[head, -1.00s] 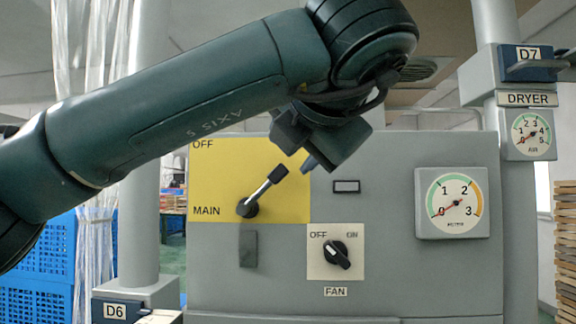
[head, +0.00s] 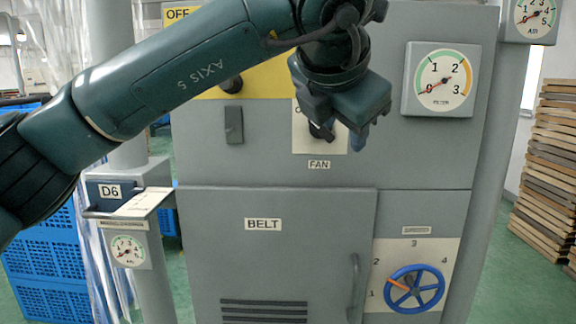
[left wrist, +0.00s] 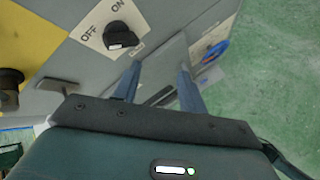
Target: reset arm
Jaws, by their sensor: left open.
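My left gripper (head: 343,138) hangs from the dark green arm in front of the grey control cabinet (head: 200,150), over the FAN switch plate (head: 305,143). It is open with nothing between its blue fingers, which also show in the left wrist view (left wrist: 160,72). The FAN switch's black knob (left wrist: 120,37) is clear in the left wrist view, apart from the fingers; in the head view the gripper mostly covers it. My right gripper is not in view.
A BELT door (head: 275,260) with a handle and a blue handwheel (head: 414,288) with an orange pointer are below. A gauge (head: 441,78) is at upper right. Post D6 (head: 110,192) and blue crates (head: 45,265) stand left, stacked boards (head: 550,170) right.

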